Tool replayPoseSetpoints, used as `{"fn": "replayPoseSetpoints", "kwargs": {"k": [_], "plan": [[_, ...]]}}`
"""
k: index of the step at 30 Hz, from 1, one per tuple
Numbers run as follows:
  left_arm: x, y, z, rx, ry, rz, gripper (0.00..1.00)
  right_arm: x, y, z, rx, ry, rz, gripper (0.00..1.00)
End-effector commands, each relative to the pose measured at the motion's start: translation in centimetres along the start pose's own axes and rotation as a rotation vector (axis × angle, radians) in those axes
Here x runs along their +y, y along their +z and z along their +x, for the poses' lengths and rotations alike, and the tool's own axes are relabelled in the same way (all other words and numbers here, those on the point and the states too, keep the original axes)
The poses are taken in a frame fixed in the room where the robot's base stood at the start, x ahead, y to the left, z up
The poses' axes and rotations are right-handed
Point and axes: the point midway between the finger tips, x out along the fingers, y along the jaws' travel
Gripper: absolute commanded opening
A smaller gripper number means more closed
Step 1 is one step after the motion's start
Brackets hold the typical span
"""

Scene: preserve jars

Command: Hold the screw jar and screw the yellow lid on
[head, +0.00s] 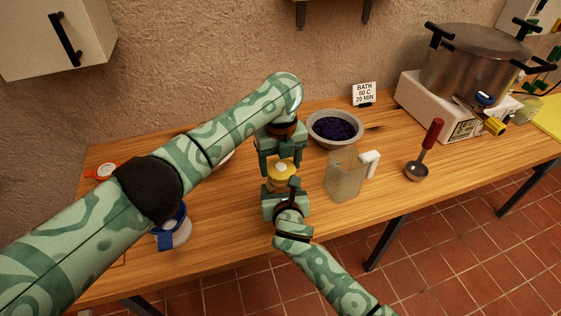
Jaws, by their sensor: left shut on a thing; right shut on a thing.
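The yellow lid (283,180) sits at the middle of the table, level, between my two grippers. My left gripper (281,163) comes down from above and is shut on the yellow lid, with a finger on either side. My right gripper (282,187) reaches in from the front, just below the lid, and is shut on the screw jar. The jar itself is almost wholly hidden behind the gripper and under the lid. I cannot tell whether the lid's thread is engaged.
A clear jug (343,178) stands close right of my grippers, with a bowl of dark berries (335,129) behind. A red-handled ladle (417,170) and a pot (474,65) on a white heater stand right. A blue-trimmed jar (178,234) and an orange ring (103,171) are left.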

Motion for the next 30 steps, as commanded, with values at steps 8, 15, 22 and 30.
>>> {"fn": "replayPoseSetpoints", "kwargs": {"k": [8, 15, 22, 30], "plan": [[0.0, -0.1, 1.5, 0.002, 0.001, -0.001, 0.44, 0.0, -0.1, 0.0, 0.001, 0.0, 0.0, 0.27], [0.0, -0.1, 1.7, 0.001, 0.0, 0.0, 0.44, 0.0, -0.1, 0.0, 0.001, 0.0, 0.0, 0.27], [0.0, 0.0, 1.7, 0.001, 0.0, 0.0, 0.44, 0.0, -0.1, 0.0, 0.001, 0.0, 0.0, 0.27], [0.0, 0.0, 2.0, 0.001, 0.0, 0.0, 0.44, 0.0, -0.1, 0.0, 0.001, 0.0, 0.0, 0.27]]}}
